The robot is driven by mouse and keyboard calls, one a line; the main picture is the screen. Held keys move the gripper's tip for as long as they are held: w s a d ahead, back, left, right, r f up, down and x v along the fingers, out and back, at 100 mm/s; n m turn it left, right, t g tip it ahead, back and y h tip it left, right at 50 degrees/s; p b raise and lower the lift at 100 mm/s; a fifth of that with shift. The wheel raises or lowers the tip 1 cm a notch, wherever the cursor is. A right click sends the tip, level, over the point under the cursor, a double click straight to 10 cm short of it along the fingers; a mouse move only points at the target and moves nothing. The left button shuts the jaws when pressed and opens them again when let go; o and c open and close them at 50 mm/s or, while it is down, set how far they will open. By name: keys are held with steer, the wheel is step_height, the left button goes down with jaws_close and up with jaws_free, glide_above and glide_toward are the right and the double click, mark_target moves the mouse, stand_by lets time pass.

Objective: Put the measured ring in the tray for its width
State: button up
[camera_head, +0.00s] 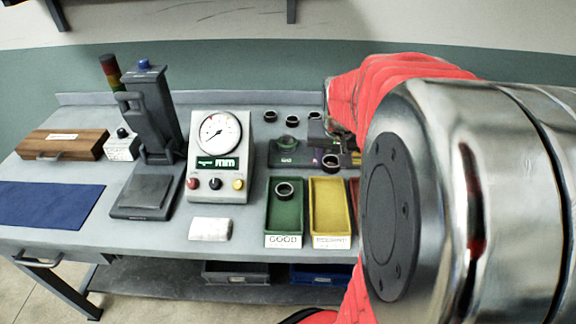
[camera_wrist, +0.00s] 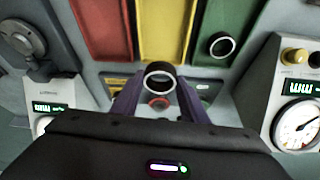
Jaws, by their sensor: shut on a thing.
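A dark steel ring (camera_wrist: 158,69) is held between the purple fingers of my gripper (camera_wrist: 160,84) in the wrist view. In the head view the ring (camera_head: 331,162) hangs just behind the yellow tray's far end. My arm hides much of the gripper there. The green tray (camera_head: 271,222), labelled GOOD, has one ring (camera_head: 284,189) lying in it. The yellow tray (camera_head: 330,205), whose label seems to read REGRIND, looks empty. The red tray (camera_wrist: 102,30) shows in the wrist view, with its visible part empty; my arm mostly covers it in the head view.
A dial gauge (camera_head: 220,150) with coloured buttons stands left of the trays. Several rings, one a back ring (camera_head: 292,118), stand behind a dark fixture (camera_head: 288,150). A press-like stand (camera_head: 152,115), wooden box (camera_head: 65,144) and blue mat (camera_head: 45,203) fill the left side.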

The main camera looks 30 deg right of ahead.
glide_above(327, 191)
steer(key=s+a, duration=0.1)
steer(key=shift+f, duration=3.15)
steer(key=shift+s+f, duration=0.1)
steer(key=shift+f, duration=1.75)
steer(key=shift+f, duration=0.1)
steer(key=o, duration=0.9)
steer(key=shift+o, duration=0.2)
steer(key=shift+r, duration=0.2)
steer(key=v, duration=1.1)
steer(key=shift+s+r, duration=0.15)
steer(key=shift+r, duration=0.2)
